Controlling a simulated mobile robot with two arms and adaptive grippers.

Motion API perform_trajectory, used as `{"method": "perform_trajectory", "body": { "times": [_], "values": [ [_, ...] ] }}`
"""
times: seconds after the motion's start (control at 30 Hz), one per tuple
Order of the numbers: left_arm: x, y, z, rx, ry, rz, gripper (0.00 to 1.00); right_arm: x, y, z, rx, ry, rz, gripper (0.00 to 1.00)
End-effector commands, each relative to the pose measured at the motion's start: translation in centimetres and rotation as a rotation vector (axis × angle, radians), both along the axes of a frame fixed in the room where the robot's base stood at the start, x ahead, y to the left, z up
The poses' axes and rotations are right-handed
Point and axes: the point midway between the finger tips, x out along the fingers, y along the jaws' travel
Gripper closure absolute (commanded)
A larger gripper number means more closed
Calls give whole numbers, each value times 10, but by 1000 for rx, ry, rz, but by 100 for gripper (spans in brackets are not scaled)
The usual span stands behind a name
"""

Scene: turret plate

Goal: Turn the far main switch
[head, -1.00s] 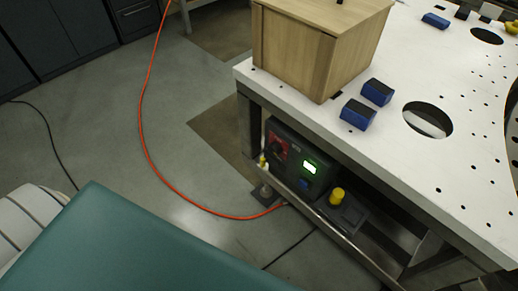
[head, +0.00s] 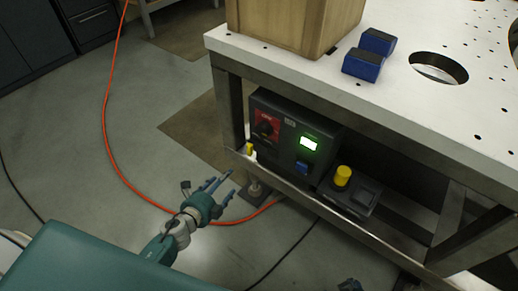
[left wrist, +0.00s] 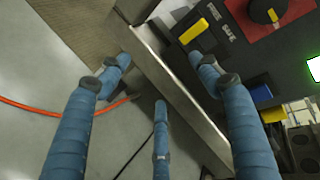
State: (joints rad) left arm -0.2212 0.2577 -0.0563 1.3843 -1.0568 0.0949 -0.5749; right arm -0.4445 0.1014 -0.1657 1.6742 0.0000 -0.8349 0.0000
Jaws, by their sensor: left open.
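The main switch (head: 266,127) is a black rotary knob on a red plate, on the left of a dark control box (head: 285,148) under the table. In the left wrist view the switch (left wrist: 268,12) is at the top right, its knob bearing a yellow mark. My left gripper (head: 226,180) is open and empty, in front of and below the box, apart from the switch. Its three spread fingers fill the left wrist view (left wrist: 158,72). Dark parts at the head view's bottom edge may be my right gripper (head: 352,285); its fingers cannot be made out.
The white table (head: 400,105) carries a wooden box (head: 285,22) and blue blocks (head: 362,64). A metal shelf rail (head: 290,190) runs in front of the control box. A yellow button (head: 342,175) stands to its right. An orange cable (head: 110,140) lies on the floor.

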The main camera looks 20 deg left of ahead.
Motion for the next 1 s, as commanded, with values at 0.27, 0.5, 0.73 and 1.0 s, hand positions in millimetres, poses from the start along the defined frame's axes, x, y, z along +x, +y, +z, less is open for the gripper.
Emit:
{"method": "perform_trajectory", "body": {
  "times": [0.27,0.5,0.73,1.0],
  "values": [
    [55,-24,61,650,-381,-325,37,37,6,17,21,-122,-4,35],
    [58,-45,104,1150,-590,-459,37,37,6,52,32,-197,-6,35],
    [58,-51,122,1326,-645,-486,37,33,5,70,35,-220,-6,35],
    [95,-64,125,1325,-648,-483,37,35,6,72,36,-225,-6,35]
  ]
}}
